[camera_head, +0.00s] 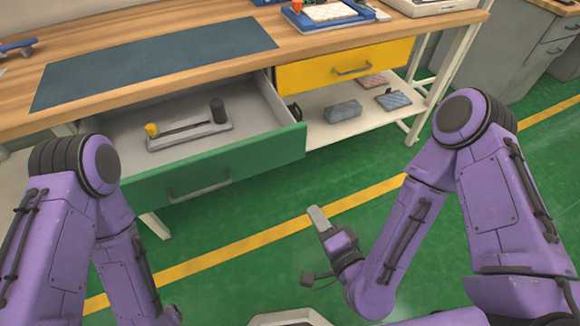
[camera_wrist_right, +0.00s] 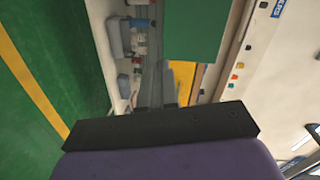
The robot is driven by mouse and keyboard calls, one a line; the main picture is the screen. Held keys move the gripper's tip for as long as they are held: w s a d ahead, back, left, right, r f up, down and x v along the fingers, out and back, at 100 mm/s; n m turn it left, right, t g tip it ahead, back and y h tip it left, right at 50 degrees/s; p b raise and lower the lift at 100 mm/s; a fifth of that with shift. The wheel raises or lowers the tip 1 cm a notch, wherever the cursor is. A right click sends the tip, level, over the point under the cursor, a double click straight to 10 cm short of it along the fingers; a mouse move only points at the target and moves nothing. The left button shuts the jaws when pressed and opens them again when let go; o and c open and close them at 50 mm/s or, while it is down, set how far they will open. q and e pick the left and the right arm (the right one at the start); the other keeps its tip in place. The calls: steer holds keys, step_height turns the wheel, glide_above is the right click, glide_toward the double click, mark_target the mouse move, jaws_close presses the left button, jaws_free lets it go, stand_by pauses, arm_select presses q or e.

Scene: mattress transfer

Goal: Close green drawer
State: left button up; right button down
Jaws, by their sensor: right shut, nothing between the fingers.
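The green drawer (camera_head: 225,164) is pulled out from under the wooden workbench, with its grey handle (camera_head: 199,190) on the front. A grey holder with a yellow knob and a dark knob (camera_head: 190,131) lies inside it. My right gripper (camera_head: 317,214) is shut and empty, in front of and below the drawer's right end, apart from it. In the right wrist view the fingers (camera_wrist_right: 168,80) point toward the bench, and the green drawer front (camera_wrist_right: 195,30) shows beyond them. My left arm reaches down at the left; its gripper is out of view.
The yellow drawer (camera_head: 345,66) to the right is shut. A dark mat (camera_head: 155,62) lies on the bench top (camera_head: 70,50). The green floor with a yellow line is clear in front.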

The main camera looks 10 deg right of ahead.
step_height(320, 180, up, 3)
steer(key=w+m+t, duration=0.1)
steer(key=m+t, duration=0.1)
steer(key=m, duration=0.1)
steer(key=b, duration=0.3)
glide_toward(285, 152)
steer(key=x, duration=0.5)
steer(key=shift+w+a+p, duration=0.15)
steer(key=shift+w+p, duration=0.2)
steer(key=shift+p, duration=0.05)
steer(key=shift+w+a, duration=0.15)
steer(key=shift+w, duration=0.4)
arm_select(q)
step_height(285, 152, down, 3)
steer(key=shift+r, duration=0.1)
arm_select(e)
steer(key=shift+w, duration=0.1)
